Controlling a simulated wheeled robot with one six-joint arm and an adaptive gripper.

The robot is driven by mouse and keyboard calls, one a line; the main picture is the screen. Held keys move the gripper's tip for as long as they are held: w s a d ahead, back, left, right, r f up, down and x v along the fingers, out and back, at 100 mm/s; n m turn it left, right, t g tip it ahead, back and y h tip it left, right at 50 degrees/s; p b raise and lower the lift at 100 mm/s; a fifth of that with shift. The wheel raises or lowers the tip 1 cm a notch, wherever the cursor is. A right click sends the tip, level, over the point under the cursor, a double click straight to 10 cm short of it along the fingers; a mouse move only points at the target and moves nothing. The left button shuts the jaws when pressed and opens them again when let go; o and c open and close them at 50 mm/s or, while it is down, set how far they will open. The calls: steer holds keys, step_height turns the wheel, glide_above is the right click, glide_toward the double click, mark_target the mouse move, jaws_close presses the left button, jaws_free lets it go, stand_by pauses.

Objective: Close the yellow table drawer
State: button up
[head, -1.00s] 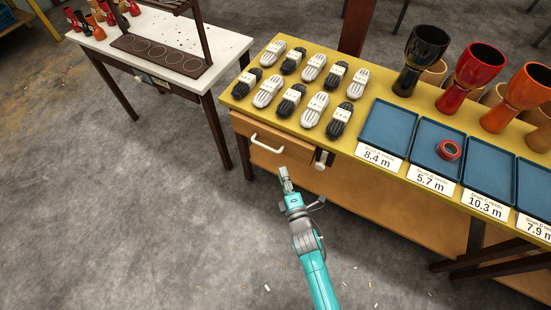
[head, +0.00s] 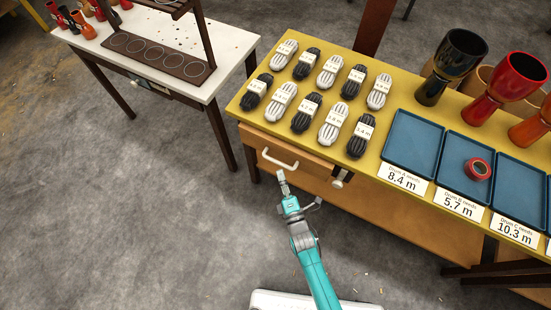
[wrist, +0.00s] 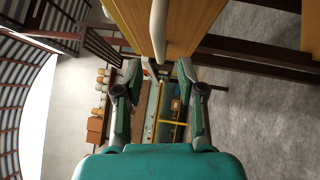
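The yellow table (head: 375,175) has a wooden drawer (head: 258,140) under its left end, with a pale bar handle (head: 280,160). The drawer front seems to stand slightly out from the table edge, but how far is hard to tell. My gripper (head: 282,178) is just in front of and below the handle in the head view. In the wrist view, my gripper (wrist: 158,72) has its two fingers apart with nothing between them. The handle (wrist: 158,30) and the drawer's wooden front (wrist: 184,28) are just beyond the fingertips. I cannot tell whether they touch.
Rope bundles (head: 310,105), blue trays (head: 412,145) and goblet drums (head: 452,65) stand on the yellow table. A small dark-and-pale fitting (head: 341,178) is right of the drawer. A white table (head: 235,50) with a dark rack stands at left. Grey floor in front is clear.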

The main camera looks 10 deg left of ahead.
mark_target(276, 161)
steer(key=x, duration=0.6)
steer(key=shift+w, duration=0.25)
jaws_close()
